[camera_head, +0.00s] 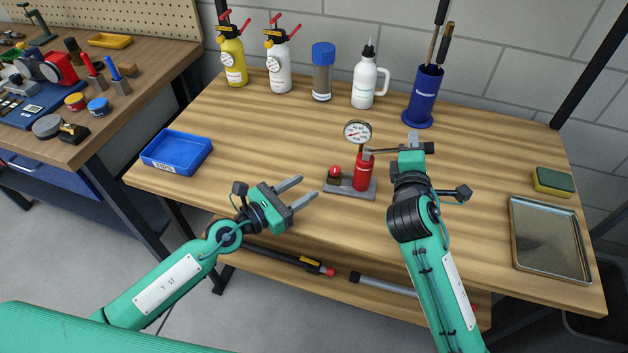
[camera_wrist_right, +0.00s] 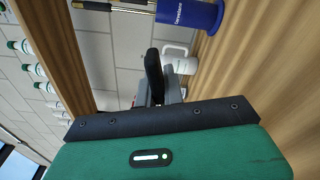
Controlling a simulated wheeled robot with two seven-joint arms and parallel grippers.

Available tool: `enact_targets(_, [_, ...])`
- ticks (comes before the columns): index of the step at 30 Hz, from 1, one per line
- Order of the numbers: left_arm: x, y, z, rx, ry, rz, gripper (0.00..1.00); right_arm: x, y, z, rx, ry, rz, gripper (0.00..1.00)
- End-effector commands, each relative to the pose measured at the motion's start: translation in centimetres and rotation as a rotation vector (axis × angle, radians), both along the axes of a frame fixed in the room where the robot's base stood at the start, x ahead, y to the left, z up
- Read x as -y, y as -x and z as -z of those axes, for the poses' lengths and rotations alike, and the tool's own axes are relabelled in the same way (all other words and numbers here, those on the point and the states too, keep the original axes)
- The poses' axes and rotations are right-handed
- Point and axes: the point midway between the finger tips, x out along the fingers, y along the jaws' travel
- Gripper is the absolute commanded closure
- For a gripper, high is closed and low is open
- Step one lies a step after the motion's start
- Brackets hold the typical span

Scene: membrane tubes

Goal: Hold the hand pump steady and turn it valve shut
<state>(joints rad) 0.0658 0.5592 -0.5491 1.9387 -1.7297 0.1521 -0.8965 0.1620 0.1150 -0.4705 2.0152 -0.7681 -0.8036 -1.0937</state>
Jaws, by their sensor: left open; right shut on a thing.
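The hand pump has a red cylinder (camera_head: 363,172) on a grey base (camera_head: 352,191), with a round dial gauge (camera_head: 357,133) above it. A red knob (camera_head: 334,171), seemingly the valve, sits at the base's left end. The pump's lever (camera_head: 384,151) runs right from the cylinder top to a black grip. My right gripper (camera_head: 412,143) is shut on the lever near that grip; the wrist view shows the black grip (camera_wrist_right: 154,75) at its fingers. My left gripper (camera_head: 304,193) is open and empty, left of the pump and apart from the knob, its fingers pointing right.
A blue tray (camera_head: 177,152) is at the table's left; a metal tray (camera_head: 549,240) and a sponge (camera_head: 553,181) are at the right. Bottles and a blue tool holder (camera_head: 423,97) line the back. The wood between the blue tray and pump is clear.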

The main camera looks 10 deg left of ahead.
Motion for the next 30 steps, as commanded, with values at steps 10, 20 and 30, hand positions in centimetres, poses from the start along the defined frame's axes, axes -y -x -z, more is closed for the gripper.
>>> enact_targets(10, [-0.96, 1.0, 0.03, -0.002, -0.001, -0.001, 0.57, -0.01, 0.01, 0.14, -0.002, 0.0, 0.0, 1.0])
enact_targets(20, [-0.94, 0.98, 0.04, -0.002, -0.001, -0.001, 0.57, 0.01, 0.01, 0.12, -0.002, 0.001, 0.001, 0.81])
enact_targets(30, [-0.93, 0.97, 0.03, -0.002, -0.001, -0.001, 0.57, 0.01, 0.02, 0.03, 0.0, 0.0, 0.0, 0.65])
